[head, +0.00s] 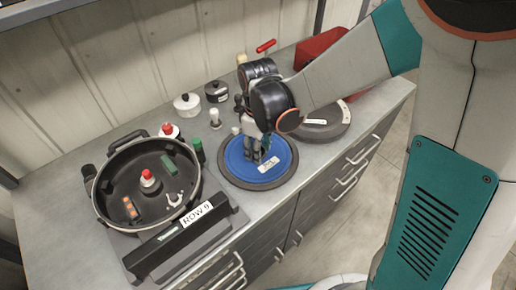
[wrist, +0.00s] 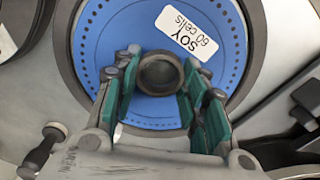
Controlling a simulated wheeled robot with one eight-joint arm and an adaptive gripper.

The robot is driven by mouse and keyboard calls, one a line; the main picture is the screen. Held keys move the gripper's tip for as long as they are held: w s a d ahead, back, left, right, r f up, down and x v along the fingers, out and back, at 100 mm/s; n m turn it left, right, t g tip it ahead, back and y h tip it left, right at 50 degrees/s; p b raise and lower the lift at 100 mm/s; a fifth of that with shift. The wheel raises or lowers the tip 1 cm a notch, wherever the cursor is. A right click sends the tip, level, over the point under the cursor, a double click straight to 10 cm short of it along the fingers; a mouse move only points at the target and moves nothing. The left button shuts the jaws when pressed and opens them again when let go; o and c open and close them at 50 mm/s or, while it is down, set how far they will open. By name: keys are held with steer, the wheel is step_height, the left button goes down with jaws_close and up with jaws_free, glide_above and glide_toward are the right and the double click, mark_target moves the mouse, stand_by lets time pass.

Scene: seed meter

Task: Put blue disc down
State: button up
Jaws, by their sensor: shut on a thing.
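The blue disc (head: 233,165) has a ring of small holes and a dark ring around its edge. It lies flat on or just above the grey counter, right of the round black housing; I cannot tell if it touches. In the wrist view the blue disc (wrist: 112,38) carries a white label reading SOY 60 cells. My gripper (head: 257,155) points down at its middle. In the wrist view my gripper (wrist: 160,88) has its green pads at both sides of the disc's grey round hub (wrist: 160,72), shut on it. The pads partly hide the disc.
The open black housing (head: 103,205) holds a red-topped knob and small parts. A black cover (head: 165,250) labelled ROW 9 lies in front. A dark grey disc (head: 330,129) and a red box (head: 318,48) stand right. Small pots (head: 187,104) stand behind. The counter's front edge is near.

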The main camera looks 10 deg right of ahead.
steer(key=shift+f, duration=0.15)
steer(key=o, duration=1)
steer(key=shift+o, duration=0.2)
step_height(320, 180, up, 12)
steer(key=p, duration=0.8)
steer(key=shift+r+p, duration=0.2)
steer(key=shift+p, duration=0.15)
